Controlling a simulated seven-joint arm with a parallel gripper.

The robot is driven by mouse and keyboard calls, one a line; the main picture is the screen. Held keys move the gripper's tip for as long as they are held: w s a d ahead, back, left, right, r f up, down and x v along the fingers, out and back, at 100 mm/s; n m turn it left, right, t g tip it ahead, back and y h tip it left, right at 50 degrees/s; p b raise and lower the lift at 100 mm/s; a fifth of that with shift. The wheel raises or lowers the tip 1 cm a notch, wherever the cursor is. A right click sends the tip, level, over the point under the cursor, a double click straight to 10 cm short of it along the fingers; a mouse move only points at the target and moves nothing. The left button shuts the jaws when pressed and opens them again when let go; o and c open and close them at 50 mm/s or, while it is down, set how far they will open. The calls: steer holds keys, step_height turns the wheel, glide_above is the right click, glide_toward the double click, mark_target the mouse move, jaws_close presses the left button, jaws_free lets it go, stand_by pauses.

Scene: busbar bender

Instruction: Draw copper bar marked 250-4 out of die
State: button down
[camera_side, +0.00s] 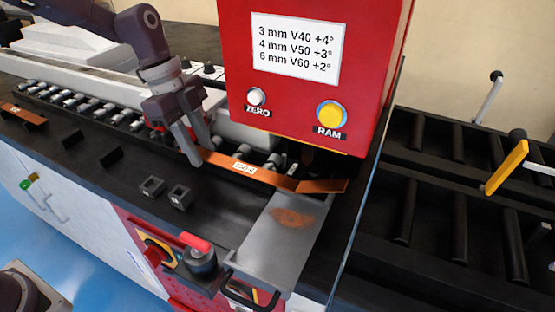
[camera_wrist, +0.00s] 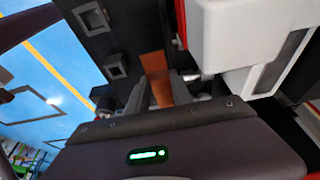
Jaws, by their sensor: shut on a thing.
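The copper bar (camera_side: 268,177) has a white label on its left part, too small to read surely. It bends near its right end, close under the red machine head. My gripper (camera_side: 196,158) is shut on the bar's left end, with one finger on each side. In the wrist view the copper bar (camera_wrist: 157,75) runs between the fingers of my gripper (camera_wrist: 160,92). The die under the head is mostly in shadow, and I cannot tell whether the bar touches it.
The red machine head (camera_side: 305,100) overhangs on the right, with ZERO and RAM buttons. A grey tray (camera_side: 290,235) lies in front of the bar. Small square blocks (camera_side: 165,192) stand on the dark bench. Another copper strip (camera_side: 22,114) lies far left. A roller conveyor (camera_side: 455,200) is at right.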

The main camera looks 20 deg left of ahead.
steer(key=shift+s, duration=4.7)
steer(key=shift+r, duration=2.5)
